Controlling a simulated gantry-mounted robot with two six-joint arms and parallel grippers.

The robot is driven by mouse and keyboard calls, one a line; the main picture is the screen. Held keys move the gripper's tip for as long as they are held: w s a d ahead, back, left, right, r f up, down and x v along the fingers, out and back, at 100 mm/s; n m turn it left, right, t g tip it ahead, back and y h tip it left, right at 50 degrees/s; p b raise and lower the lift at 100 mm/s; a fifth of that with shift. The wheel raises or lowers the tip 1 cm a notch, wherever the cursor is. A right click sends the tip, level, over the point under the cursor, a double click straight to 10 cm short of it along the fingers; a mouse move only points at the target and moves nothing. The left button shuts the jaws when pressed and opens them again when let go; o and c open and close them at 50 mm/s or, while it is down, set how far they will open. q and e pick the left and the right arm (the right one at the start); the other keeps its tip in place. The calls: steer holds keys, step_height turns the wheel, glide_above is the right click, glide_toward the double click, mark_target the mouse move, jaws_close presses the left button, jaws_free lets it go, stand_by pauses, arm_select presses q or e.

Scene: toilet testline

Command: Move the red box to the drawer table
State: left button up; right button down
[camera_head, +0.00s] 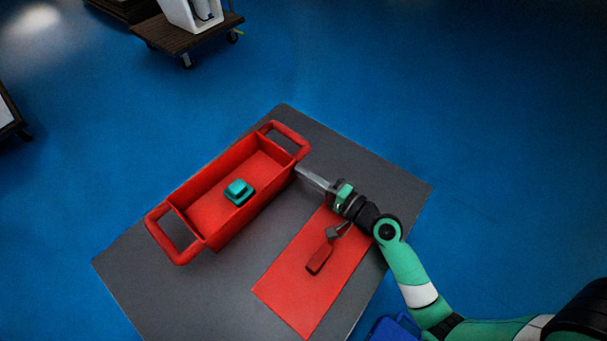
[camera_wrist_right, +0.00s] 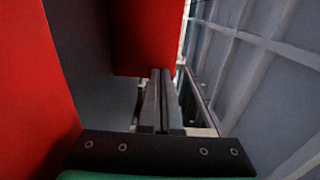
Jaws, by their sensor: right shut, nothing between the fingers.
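The red box (camera_head: 205,247) is an open tray with a loop handle at each end. It stands on a grey table (camera_head: 180,300) and holds a small teal object (camera_head: 239,191). My right gripper (camera_head: 298,170) is shut and empty, its fingertips beside the box's far right end, close under the handle there. In the right wrist view the shut fingers (camera_wrist_right: 161,72) point at a red part of the box (camera_wrist_right: 147,35), with another red surface at the left. I cannot tell whether they touch it. My left gripper is not in view. I cannot identify a drawer table.
A red mat (camera_head: 290,289) lies right of the box, with a red-handled tool (camera_head: 319,258) on it. A wheeled cart (camera_head: 185,40) with a white object stands at the back. A blue item (camera_head: 393,329) shows at the bottom edge.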

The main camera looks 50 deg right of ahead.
mark_target(276, 183)
steer(key=shift+w+a, duration=0.15)
steer(key=shift+a, duration=0.3)
steer(key=shift+d, duration=0.3)
steer(key=shift+w+a, duration=0.1)
steer(key=shift+a, duration=0.15)
steer(key=w+a+p, duration=0.3)
steer(key=w+a, duration=0.2)
steer(key=shift+w+a+r+p, duration=0.1)
steer(key=shift+w+p, duration=0.1)
steer(key=shift+p, duration=0.2)
steer(key=shift+a, duration=0.1)
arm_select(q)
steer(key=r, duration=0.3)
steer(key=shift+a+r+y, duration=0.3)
